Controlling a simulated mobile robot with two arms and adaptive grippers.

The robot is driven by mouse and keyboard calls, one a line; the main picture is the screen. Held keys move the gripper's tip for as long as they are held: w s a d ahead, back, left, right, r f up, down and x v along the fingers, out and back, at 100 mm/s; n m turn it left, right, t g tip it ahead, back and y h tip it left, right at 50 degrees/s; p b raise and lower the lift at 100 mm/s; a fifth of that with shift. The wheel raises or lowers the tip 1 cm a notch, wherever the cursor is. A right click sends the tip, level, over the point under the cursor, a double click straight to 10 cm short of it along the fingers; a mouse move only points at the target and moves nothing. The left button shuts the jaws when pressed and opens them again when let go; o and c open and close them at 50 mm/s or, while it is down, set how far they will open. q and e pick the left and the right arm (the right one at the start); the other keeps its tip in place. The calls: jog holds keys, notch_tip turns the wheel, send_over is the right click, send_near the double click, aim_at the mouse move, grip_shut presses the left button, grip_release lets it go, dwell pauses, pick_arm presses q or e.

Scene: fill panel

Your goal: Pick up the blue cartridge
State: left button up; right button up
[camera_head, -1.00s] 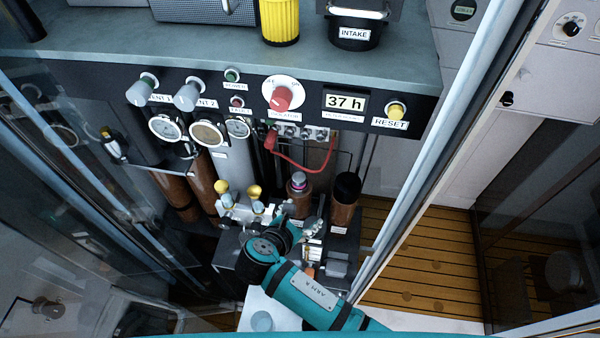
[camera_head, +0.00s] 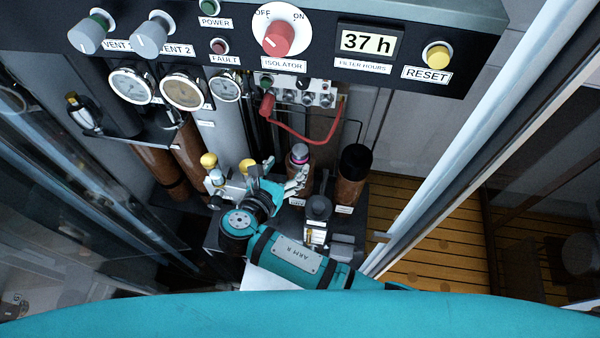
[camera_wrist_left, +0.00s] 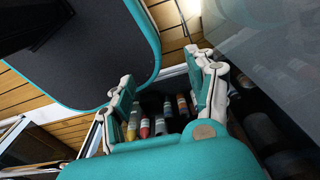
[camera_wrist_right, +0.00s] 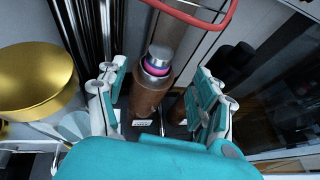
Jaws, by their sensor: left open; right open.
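My right gripper (camera_head: 277,180) is open and empty in front of the panel. In the right wrist view its fingers (camera_wrist_right: 158,95) stand apart on either side of a brown canister (camera_wrist_right: 150,100) with a silver cap and a pink ring. The canister is beyond the fingertips; the head view shows it too (camera_head: 299,158). My left gripper (camera_wrist_left: 160,82) is open and empty, seen only in the left wrist view. Several small cartridges lie beyond its fingers in a dark box, among them a yellow one (camera_wrist_left: 131,131) and a red one (camera_wrist_left: 144,129). I cannot pick out a blue one for certain.
A second brown canister with a black top (camera_head: 352,165) stands right of the first. A red hose (camera_head: 305,140) loops above them. A gold knob (camera_wrist_right: 38,78) is close to the right gripper's left side. A metal frame post (camera_head: 450,140) bounds the right.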

aim_at(298, 153)
jog(key=shift+b+x, duration=0.5)
jog(key=shift+x, duration=0.65)
jog(key=shift+w+d+f, duration=0.1)
jog(key=shift+w+d, duration=0.05)
jog(key=shift+w, duration=0.1)
jog(key=b+x, duration=0.4)
jog(key=shift+f, duration=0.1)
jog(key=shift+w+d+b, duration=0.15)
jog(key=shift+w+b, duration=0.1)
jog(key=shift+b, duration=0.1)
jog(key=c, duration=0.3)
pick_arm(q)
notch_tip(298, 153, down, 6)
jog(key=shift+w+a+f, duration=0.2)
jog(key=shift+w+f, duration=0.05)
jog(key=shift+w, duration=0.1)
pick_arm(e)
grip_shut()
